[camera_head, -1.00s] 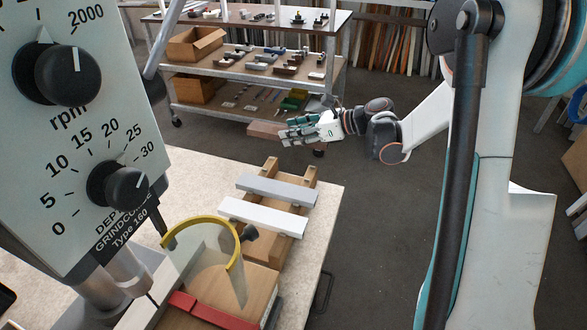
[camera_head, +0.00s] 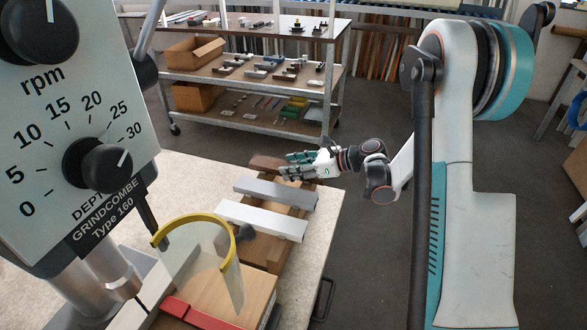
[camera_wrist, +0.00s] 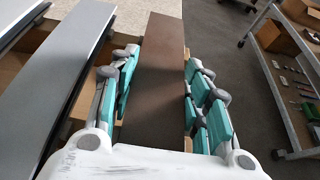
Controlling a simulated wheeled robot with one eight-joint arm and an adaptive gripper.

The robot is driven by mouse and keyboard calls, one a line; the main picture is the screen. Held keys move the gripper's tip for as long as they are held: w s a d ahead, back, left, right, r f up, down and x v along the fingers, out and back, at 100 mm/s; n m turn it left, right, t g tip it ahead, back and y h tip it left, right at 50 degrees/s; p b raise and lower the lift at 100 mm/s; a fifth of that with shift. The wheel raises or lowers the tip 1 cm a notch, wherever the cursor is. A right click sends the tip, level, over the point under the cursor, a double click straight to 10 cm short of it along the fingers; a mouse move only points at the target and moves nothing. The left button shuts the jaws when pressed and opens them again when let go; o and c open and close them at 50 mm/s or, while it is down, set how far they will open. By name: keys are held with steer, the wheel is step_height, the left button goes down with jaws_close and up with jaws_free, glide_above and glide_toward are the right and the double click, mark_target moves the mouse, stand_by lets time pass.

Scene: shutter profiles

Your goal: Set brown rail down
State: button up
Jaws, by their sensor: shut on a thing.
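The brown rail (camera_head: 268,163) is at the far end of the wooden rack (camera_head: 272,248) in the head view, beyond the grey rail (camera_head: 275,191) and the white rail (camera_head: 260,220). My gripper (camera_head: 286,165) is shut on it. In the wrist view the brown rail (camera_wrist: 155,75) runs between my teal finger pads, roughly parallel to the grey rail (camera_wrist: 62,75) on its left, with a gap between them. The rail is over or on the rack; I cannot tell whether it touches the wood. Its lower end is hidden by my gripper in the wrist view.
A drilling machine with dials (camera_head: 70,110) and a yellow-rimmed clear guard (camera_head: 240,245) stands at the left and near the rack. A shelf trolley (camera_head: 240,80) with boxes and small parts stands behind. Grey floor lies right of the table (camera_head: 190,172).

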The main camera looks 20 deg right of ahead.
steer(key=shift+f, duration=0.1)
steer(key=o, duration=1.1)
